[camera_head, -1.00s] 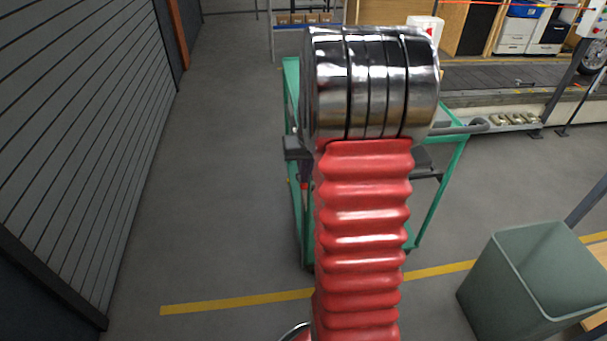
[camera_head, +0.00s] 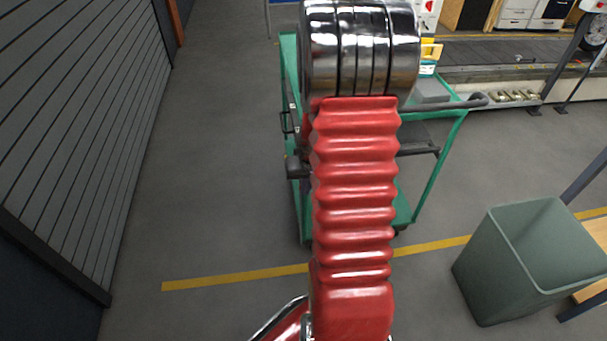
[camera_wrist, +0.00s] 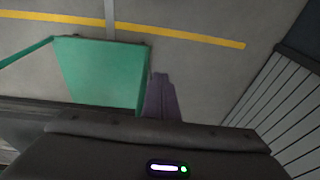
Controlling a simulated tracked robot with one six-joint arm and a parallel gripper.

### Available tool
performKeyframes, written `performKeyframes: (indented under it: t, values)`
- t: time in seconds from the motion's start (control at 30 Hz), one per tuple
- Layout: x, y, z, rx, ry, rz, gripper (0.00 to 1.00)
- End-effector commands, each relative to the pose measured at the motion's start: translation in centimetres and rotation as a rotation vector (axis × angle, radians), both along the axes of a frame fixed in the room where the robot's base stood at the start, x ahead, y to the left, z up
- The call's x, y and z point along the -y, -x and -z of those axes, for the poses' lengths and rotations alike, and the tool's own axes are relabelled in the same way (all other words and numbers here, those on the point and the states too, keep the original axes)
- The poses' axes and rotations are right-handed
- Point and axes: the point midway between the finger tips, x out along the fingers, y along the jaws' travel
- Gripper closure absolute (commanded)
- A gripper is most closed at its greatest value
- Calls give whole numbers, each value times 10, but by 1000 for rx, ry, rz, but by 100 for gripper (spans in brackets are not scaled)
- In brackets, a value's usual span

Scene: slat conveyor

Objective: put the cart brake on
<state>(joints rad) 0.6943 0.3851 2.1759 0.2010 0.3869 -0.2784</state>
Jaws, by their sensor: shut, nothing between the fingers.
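The green cart (camera_head: 437,174) stands beyond my arm in the head view. My red and chrome arm covers much of its middle. Its dark push handle (camera_head: 455,104) sticks out to the right. In the wrist view its green lower deck (camera_wrist: 100,72) lies on the left. I cannot make out the brake in either view. In the wrist view my gripper (camera_wrist: 161,82) shows as dark fingers close together, shut and empty. The fingers appear just right of the deck's edge, over the floor; their height is unclear.
A grey-green bin (camera_head: 525,255) stands at the lower right, by a wooden-topped bench (camera_head: 590,300). A slatted grey shutter (camera_head: 75,130) runs along the left. The conveyor (camera_head: 515,56) is at the back right. Floor is clear between shutter and cart, crossed by a yellow line (camera_head: 235,278).

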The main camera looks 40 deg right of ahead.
Motion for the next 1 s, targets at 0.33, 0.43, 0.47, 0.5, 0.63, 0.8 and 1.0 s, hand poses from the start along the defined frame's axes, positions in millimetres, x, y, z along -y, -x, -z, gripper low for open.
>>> performKeyframes:
  t: [0.33,0.43,0.47,0.5,0.63,0.8,1.0]
  values:
    - [1,-1,59,-2,-2,1,100]
    - [2,-3,64,0,0,-1,100]
    - [2,-3,64,0,0,-1,100]
    - [2,-3,65,1,1,-1,100]
    - [2,-3,65,1,1,-1,100]
    - [2,-3,65,1,1,-1,100]
    - [2,-3,65,0,0,-1,100]
